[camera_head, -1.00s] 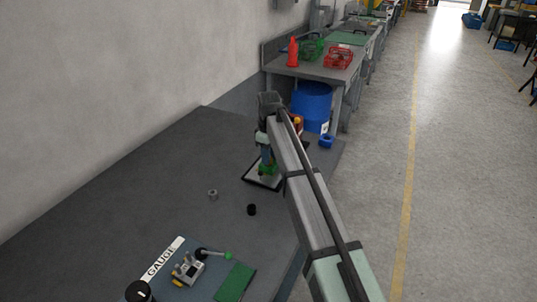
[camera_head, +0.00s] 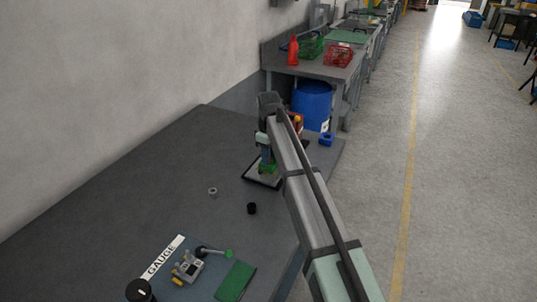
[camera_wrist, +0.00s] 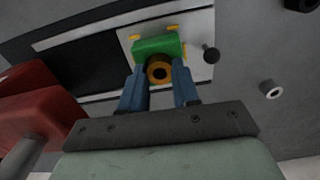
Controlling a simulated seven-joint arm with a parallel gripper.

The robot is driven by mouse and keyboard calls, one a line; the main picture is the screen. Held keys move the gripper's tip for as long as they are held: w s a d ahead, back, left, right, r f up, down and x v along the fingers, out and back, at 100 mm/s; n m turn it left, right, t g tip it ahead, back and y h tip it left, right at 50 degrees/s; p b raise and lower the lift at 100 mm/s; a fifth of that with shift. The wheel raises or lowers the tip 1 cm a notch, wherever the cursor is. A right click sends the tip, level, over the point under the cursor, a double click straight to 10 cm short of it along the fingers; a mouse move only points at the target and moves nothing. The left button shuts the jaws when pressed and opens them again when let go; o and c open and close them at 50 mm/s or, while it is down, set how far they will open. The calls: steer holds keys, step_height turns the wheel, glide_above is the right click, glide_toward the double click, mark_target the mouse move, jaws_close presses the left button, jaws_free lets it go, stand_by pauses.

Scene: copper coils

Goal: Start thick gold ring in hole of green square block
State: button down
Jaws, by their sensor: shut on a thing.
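The thick gold ring (camera_wrist: 160,71) is between the blue fingers of my gripper (camera_wrist: 160,82) in the wrist view, with its dark bore facing the camera. The gripper is shut on it. The green square block (camera_wrist: 152,47) lies just beyond the ring, on a pale plate (camera_wrist: 196,25). The ring overlaps the block's near edge in the picture; the block's hole is hidden, and I cannot tell whether the ring touches it. In the head view the green block (camera_head: 269,168) shows at the foot of my gripper, and the ring cannot be made out.
A grey ring (camera_head: 213,191) and a black ring (camera_head: 252,208) lie on the dark bench. A blue part (camera_head: 326,139) is at the bench's right edge. A gauge board (camera_head: 210,272) is at the front. A red object (camera_wrist: 40,110) is at left in the wrist view.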

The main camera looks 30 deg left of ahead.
steer(key=shift+c, duration=1.3)
jaws_free()
steer(key=shift+r, duration=0.15)
steer(key=shift+r, duration=3.35)
